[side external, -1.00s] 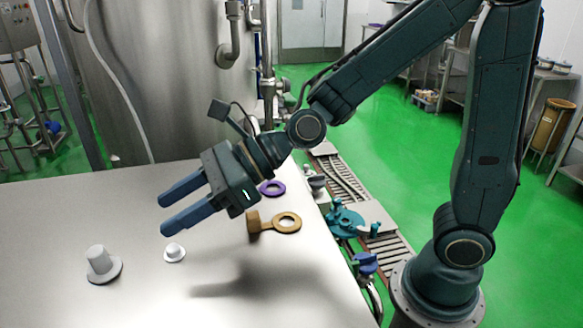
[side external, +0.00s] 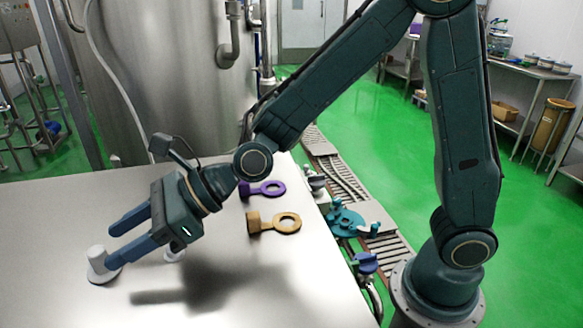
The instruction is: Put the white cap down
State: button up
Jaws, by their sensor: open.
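The larger, pale grey-white cap (side external: 97,257) is at the left.
A tan ring with a block handle (side external: 288,222) and a purple one (side external: 270,188) lie on the table (side external: 60,205) to the right of my gripper. A steel tank (side external: 170,80) stands behind. The front of the table is clear.

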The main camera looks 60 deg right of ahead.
aim_at(93, 251)
jog(key=shift+a, duration=0.1)
jog(key=shift+x, duration=2.55)
jog(key=shift+w+f, duration=0.1)
jog(key=shift+w, duration=0.1)
grip_shut()
